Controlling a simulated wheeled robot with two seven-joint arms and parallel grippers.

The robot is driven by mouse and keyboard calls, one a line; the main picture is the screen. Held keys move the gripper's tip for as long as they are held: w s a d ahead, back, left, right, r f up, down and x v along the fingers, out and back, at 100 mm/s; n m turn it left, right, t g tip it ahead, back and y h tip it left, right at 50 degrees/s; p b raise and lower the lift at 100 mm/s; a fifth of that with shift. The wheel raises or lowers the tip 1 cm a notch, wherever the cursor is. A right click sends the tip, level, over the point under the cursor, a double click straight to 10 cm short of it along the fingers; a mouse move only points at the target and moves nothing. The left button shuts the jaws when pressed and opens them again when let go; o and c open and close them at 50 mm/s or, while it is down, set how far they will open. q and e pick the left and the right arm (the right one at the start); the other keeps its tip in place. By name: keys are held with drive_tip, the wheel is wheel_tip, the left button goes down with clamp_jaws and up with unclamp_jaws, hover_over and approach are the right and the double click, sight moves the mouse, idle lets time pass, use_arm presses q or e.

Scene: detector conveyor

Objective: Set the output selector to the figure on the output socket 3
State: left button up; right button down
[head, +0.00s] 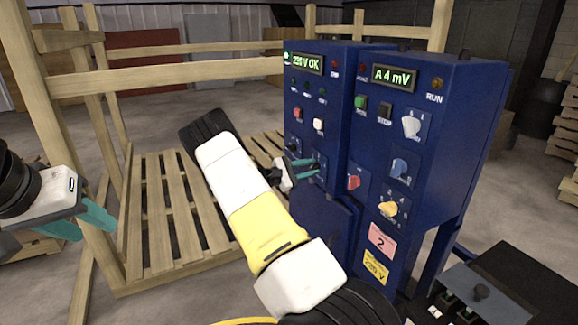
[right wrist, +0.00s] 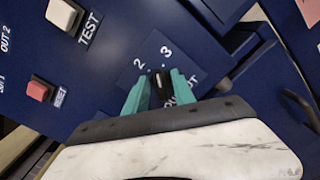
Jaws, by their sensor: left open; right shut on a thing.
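The output selector is a black knob (right wrist: 160,86) with a white mark, on a blue panel plate with the figures 2 and 3 above it. Its mark points up towards the space between the two figures; I cannot tell which it is set to. My right gripper (right wrist: 161,88) is shut on this knob, its teal fingers on either side. In the head view my right gripper (head: 310,168) is at the left blue cabinet (head: 338,75). My left gripper (head: 96,226) is open and empty at the far left. I cannot make out output socket 3.
A right cabinet (head: 440,120) carries a display, several knobs, a pink label (head: 381,241) reading 2 and a yellow label (head: 375,267) reading 220 V. A white TEST button (right wrist: 62,14) and a red RESET button (right wrist: 40,90) are near the selector. A wooden pallet (head: 170,215) lies left.

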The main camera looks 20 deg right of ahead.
drive_tip(key=shift+f+m, duration=0.2)
drive_tip(key=shift+m, duration=1.9)
drive_tip(key=c, duration=1.4)
unclamp_jaws()
drive_tip(key=shift+c, duration=0.2)
drive_tip(key=shift+a, duration=0.15)
drive_tip(key=a, duration=0.7)
drive_tip(key=shift+s+a, duration=0.3)
drive_tip(key=shift+s, duration=0.05)
